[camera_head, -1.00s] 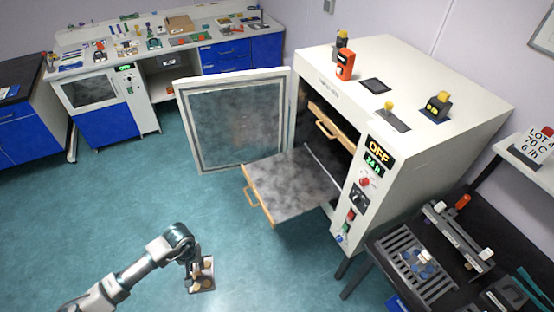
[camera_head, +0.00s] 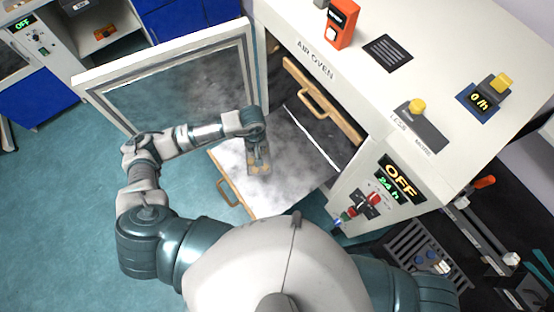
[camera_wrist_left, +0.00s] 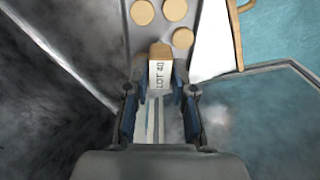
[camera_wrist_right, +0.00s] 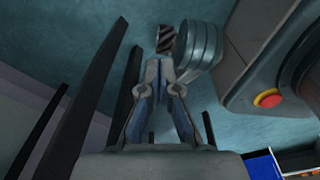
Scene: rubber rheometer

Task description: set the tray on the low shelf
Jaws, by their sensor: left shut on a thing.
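The tray (camera_head: 259,168) is small and carries round tan discs. My left gripper (camera_head: 258,150) is shut on its tab marked LOT 40 (camera_wrist_left: 160,75). In the left wrist view the tray's grey plate (camera_wrist_left: 146,38) extends ahead of the fingers. In the head view the tray appears over the low shelf (camera_head: 290,195), a grey plate pulled out of the oven with a wooden front and handle. I cannot tell whether the tray touches it. My right gripper (camera_wrist_right: 161,66) looks shut and empty; in the head view it is hidden.
The oven door (camera_head: 165,75) stands open at the left. A higher shelf with a wooden front (camera_head: 322,105) is inside the oven (camera_head: 345,80). A slotted rack (camera_head: 425,255) stands at the lower right. The right wrist view shows a red button (camera_wrist_right: 268,99) and dark legs.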

